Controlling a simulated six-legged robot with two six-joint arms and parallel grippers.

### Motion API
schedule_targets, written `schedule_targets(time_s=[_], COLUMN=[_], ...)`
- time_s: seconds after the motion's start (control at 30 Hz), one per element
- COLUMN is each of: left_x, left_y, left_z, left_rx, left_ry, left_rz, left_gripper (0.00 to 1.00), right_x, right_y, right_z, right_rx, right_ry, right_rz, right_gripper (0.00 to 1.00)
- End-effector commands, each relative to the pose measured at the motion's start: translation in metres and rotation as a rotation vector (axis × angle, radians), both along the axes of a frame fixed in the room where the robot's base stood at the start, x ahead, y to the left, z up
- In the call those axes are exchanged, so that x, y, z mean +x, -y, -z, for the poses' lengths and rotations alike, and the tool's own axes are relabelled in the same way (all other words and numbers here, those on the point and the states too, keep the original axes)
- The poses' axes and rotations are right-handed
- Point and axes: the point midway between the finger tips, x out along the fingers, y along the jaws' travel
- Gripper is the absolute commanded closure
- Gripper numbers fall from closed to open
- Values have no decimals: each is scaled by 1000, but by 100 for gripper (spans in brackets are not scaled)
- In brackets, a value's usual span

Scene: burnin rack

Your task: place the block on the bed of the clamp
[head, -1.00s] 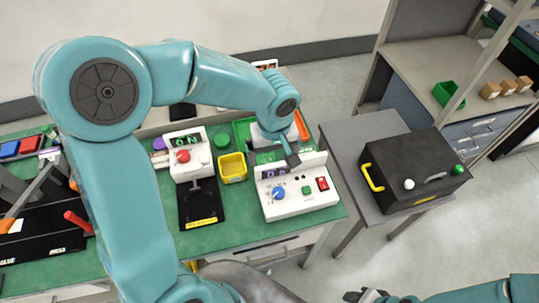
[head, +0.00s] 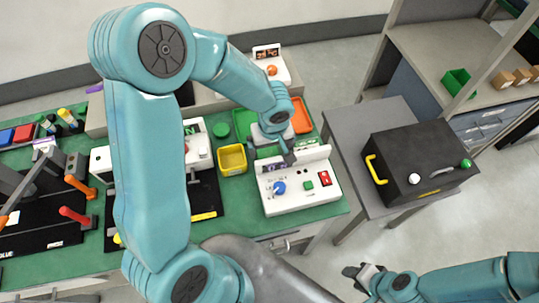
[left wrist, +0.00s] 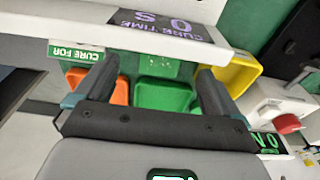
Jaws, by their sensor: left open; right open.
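My left gripper (head: 285,158) is open, pointing down at the back of a white control box (head: 296,200) with a blue knob. The left wrist view shows its two fingers (left wrist: 157,90) spread apart, with no block visible between them. I cannot pick out the block for certain. Black bases with orange and red levers at the left look like clamps; the red-lever one (head: 40,230) is partly cut off, and my left arm covers part of this area.
A yellow bin (head: 232,159), green tray (head: 243,122) and orange tray (head: 302,116) crowd the bench behind the control box. A black case (head: 418,160) with a yellow handle stands on a grey table (head: 362,129) at the right. Open floor lies in front.

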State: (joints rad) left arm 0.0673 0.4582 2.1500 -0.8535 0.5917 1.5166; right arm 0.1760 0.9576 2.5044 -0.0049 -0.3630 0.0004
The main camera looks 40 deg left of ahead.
Motion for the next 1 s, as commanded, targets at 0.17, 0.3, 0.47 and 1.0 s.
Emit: schedule_targets(time_s=[0.17, 0.3, 0.47, 1.0], left_x=[3, 6, 9, 10], left_y=[-2, -8, -11, -11], left_z=[12, 34, 56, 58], left_rx=[-1, -1, -1, -1], left_ry=[-2, -6, -2, 2], left_rz=[-1, -1, 0, -1], left_gripper=[3, 3, 3, 70], right_x=[0, 0, 0, 0], right_y=[0, 0, 0, 0], right_z=[-2, -10, -8, -8], right_rx=[0, 0, 0, 0], right_ry=[0, 0, 0, 0], right_rz=[0, 0, 0, 0], right_gripper=[57, 57, 57, 57])
